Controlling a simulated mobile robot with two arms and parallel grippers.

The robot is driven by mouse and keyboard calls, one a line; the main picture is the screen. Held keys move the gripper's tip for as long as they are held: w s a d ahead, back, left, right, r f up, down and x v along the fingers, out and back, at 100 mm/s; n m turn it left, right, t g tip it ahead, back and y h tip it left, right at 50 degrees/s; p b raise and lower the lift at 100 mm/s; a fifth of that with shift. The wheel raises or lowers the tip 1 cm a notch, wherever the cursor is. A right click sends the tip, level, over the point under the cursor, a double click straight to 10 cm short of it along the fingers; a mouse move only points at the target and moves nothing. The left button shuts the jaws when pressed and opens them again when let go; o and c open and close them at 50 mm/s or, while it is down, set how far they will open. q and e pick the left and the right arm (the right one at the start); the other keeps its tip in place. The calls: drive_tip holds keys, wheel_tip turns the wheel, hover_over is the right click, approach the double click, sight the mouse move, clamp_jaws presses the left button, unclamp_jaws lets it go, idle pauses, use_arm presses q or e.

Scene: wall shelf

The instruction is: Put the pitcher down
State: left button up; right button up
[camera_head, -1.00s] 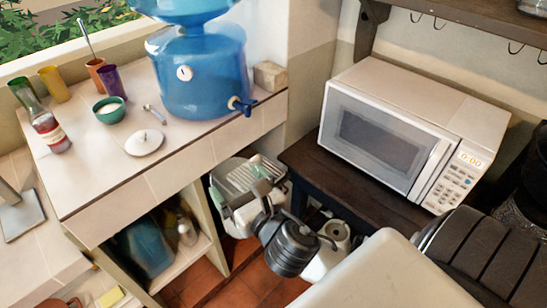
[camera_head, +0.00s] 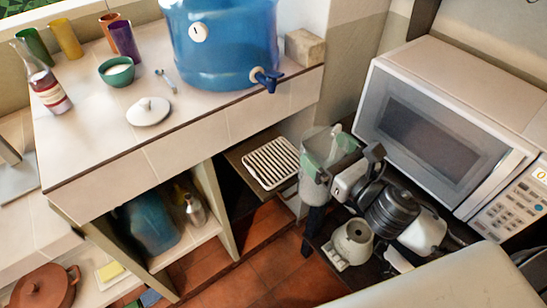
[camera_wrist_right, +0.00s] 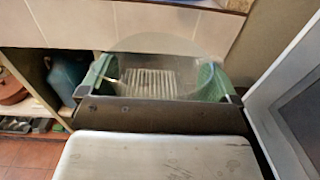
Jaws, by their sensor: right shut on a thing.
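The pitcher (camera_head: 316,160) is clear with a green tint. It is in the air in the head view, between the ribbed white rack and the microwave. My right gripper (camera_head: 348,180) is shut on its right side. In the right wrist view the pitcher (camera_wrist_right: 212,78) shows as a see-through shape with green edges, with the rack visible through it. Its bottom is hard to make out, and I see no clear contact with a surface. My left gripper is not in view.
A white appliance base with a dial (camera_head: 350,243) stands below the pitcher, near my arm. The microwave (camera_head: 430,130) is close on the right. The ribbed rack (camera_head: 272,163) lies left on a low shelf. The tiled counter (camera_head: 185,135) holds a blue water dispenser (camera_head: 225,45).

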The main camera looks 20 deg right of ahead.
drive_tip(key=shift+w+d+f+y, duration=0.15)
drive_tip(key=shift+w+y, duration=0.15)
drive_tip(key=shift+w, duration=0.25)
drive_tip(key=shift+f+p+x, duration=0.2)
drive_tip(key=shift+p+x, duration=0.6)
drive_tip(key=shift+x, duration=2.05)
drive_tip(key=shift+f+p+x, duration=0.25)
drive_tip(key=shift+p+x, duration=0.5)
drive_tip(key=shift+x, duration=2.15)
drive_tip(key=shift+f+p+x, duration=0.2)
drive_tip(key=shift+p+x, duration=0.6)
drive_tip(key=shift+x, duration=2.05)
drive_tip(key=shift+s+f, duration=0.15)
drive_tip(key=shift+f, duration=0.2)
